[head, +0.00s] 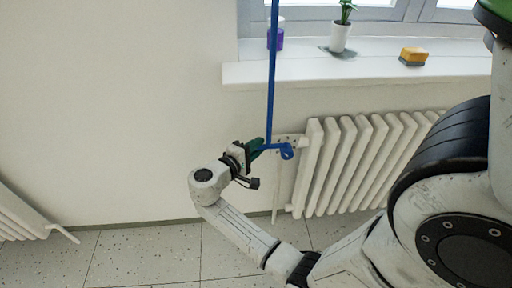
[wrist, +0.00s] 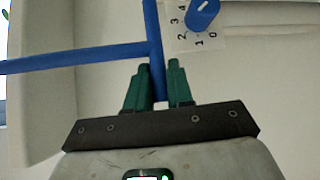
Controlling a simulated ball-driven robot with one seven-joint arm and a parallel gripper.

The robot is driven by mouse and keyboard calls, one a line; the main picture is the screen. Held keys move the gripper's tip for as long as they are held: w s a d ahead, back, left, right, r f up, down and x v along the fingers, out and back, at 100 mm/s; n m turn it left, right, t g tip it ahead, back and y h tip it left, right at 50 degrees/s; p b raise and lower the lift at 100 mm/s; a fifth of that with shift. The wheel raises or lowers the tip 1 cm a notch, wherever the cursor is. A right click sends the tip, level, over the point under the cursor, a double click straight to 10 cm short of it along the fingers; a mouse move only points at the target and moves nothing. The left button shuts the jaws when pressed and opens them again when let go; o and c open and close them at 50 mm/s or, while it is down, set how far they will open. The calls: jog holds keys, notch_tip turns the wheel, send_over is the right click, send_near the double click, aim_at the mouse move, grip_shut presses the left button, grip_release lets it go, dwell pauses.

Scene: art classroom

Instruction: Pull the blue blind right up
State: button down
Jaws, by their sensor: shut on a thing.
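A long blue rod (head: 272,75) hangs from above the head view, past the windowsill, and ends in a short blue crossbar at its foot. The blue blind itself is out of view. My gripper (head: 257,146) is at the foot of the rod, on its left side. In the wrist view the rod (wrist: 80,57) comes in from the left and meets the crossbar (wrist: 153,30). My green fingers (wrist: 158,82) are shut on one end of the crossbar, one on each side of it.
A radiator (head: 365,160) stands under the windowsill (head: 350,66), right of my gripper. A blue knob (wrist: 203,15) on a numbered plate (wrist: 213,38) is close by. The sill bears a potted plant (head: 340,32), a purple bottle (head: 277,40) and a sponge (head: 413,56).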

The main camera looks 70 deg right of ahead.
notch_tip(320, 180, up, 14)
jog(key=p, duration=1)
jog(key=shift+r+p, duration=0.25)
jog(key=shift+p, duration=0.1)
jog(key=c, duration=1.1)
grip_release()
jog(key=b+v, duration=0.1)
jog(key=v, duration=0.9)
jog(key=shift+w+a, duration=0.15)
jog(key=shift+a, duration=0.25)
